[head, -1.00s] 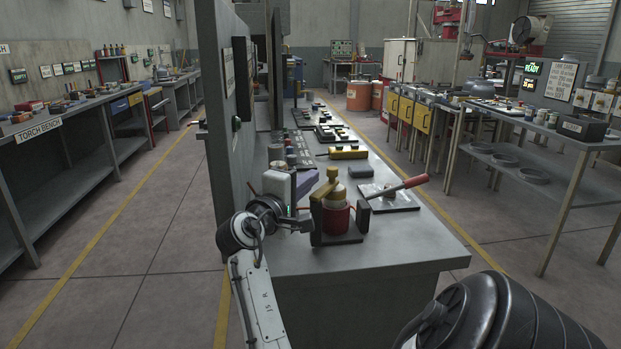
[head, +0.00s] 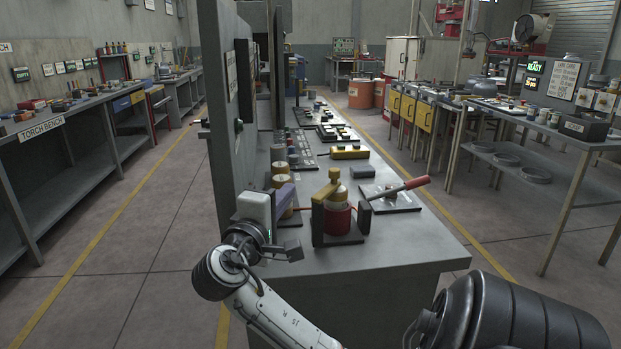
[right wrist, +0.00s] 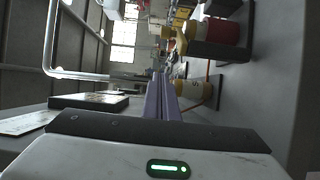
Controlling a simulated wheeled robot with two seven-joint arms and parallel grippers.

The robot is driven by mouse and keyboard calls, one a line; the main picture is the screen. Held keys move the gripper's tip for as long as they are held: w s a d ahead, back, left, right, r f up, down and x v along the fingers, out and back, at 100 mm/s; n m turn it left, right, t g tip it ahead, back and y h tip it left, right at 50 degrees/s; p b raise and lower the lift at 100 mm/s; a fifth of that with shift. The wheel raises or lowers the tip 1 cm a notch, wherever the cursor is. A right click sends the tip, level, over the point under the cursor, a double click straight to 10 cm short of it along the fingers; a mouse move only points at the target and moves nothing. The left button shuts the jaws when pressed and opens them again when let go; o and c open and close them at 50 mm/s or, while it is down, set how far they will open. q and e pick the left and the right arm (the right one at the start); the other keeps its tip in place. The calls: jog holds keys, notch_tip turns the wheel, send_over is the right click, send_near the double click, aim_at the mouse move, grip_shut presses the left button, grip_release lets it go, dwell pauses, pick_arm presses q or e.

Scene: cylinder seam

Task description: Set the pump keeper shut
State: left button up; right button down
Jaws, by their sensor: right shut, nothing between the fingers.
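The pump (head: 338,217) is a red-collared body with a cream neck and yellow cap, upright in a dark bracket (head: 338,240) on the near bench end. A yellow bar (head: 324,194), which looks like the keeper, lies across the top of the bracket's left post; I cannot tell whether it is latched. My right gripper (head: 285,189) is left of the bracket, apart from it. Its purple fingers are shut and empty, also in the right wrist view (right wrist: 163,90). That view shows the red pump body (right wrist: 218,32) at upper right. My left gripper is not in view.
An upright panel (head: 222,110) borders the bench's left side. A red-handled lever on a plate (head: 388,197) stands right of the pump. A yellow-and-white cylinder (right wrist: 192,93) is close beside my right fingers. The bench front (head: 400,245) is clear.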

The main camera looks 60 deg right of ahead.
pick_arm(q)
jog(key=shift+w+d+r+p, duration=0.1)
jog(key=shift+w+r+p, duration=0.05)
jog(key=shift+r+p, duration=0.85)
pick_arm(e)
jog(key=s+d, duration=0.2)
jog(key=d, duration=0.9)
jog(key=shift+f, duration=0.1)
